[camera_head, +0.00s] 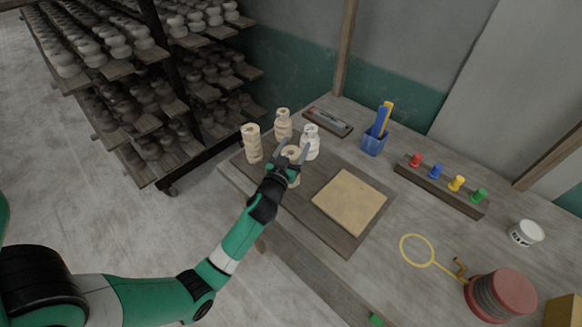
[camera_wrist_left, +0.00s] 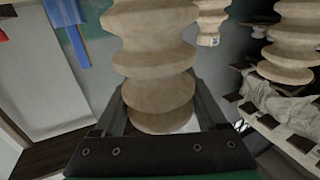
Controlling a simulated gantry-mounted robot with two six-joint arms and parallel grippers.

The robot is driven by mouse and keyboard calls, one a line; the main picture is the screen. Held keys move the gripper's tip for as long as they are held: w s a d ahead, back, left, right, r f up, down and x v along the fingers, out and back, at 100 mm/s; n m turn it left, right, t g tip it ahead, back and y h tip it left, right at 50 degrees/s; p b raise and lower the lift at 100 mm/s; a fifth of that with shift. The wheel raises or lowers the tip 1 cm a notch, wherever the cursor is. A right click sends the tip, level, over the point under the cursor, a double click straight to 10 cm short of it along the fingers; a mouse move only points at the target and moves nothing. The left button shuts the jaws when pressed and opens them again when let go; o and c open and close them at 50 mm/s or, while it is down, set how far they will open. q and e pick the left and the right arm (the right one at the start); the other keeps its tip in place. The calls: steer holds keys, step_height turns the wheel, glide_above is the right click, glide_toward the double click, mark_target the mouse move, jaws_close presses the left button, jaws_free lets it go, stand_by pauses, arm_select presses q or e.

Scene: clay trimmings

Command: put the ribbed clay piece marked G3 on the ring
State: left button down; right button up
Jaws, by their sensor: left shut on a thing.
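My left gripper (camera_head: 292,157) is shut on a beige ribbed clay piece, which fills the middle of the left wrist view (camera_wrist_left: 155,65), upside down there. No mark is readable on the side I see. Two other beige ribbed pieces stand nearby on the dark board, one at the left (camera_head: 252,143) and one behind (camera_head: 283,124). A paler, whitish piece (camera_head: 311,141) stands just right of the gripper. The yellow ring (camera_head: 403,249) with its handle lies at the right, empty. I cannot tell whether the held piece touches the board. My right gripper is not in view.
A square tan slab (camera_head: 349,201) lies on the dark board (camera_head: 345,246) between the gripper and the ring. A blue cup (camera_head: 373,144), a rack with coloured knobs (camera_head: 438,188), a white tub (camera_head: 525,233) and a red-topped round stack (camera_head: 503,290) stand around.

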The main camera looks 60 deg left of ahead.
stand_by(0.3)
arm_select(q)
steer(key=s+d+r+p, duration=0.1)
steer(key=r, duration=0.2)
steer(key=s+d+r+p, duration=0.1)
steer(key=r+p, duration=0.1)
steer(key=r, duration=0.1)
steer(key=s+d+r+p, duration=0.1)
steer(key=r+p, duration=0.1)
steer(key=r, duration=0.1)
steer(key=shift+d+r, duration=0.15)
steer(key=shift+d, duration=0.25)
steer(key=s+d+r, duration=0.3)
steer(key=s+d, duration=0.2)
steer(key=d, duration=0.2)
steer(key=shift+s+d+r+p, duration=0.15)
steer(key=shift+s+r+p, duration=0.15)
steer(key=shift+s+r, duration=0.1)
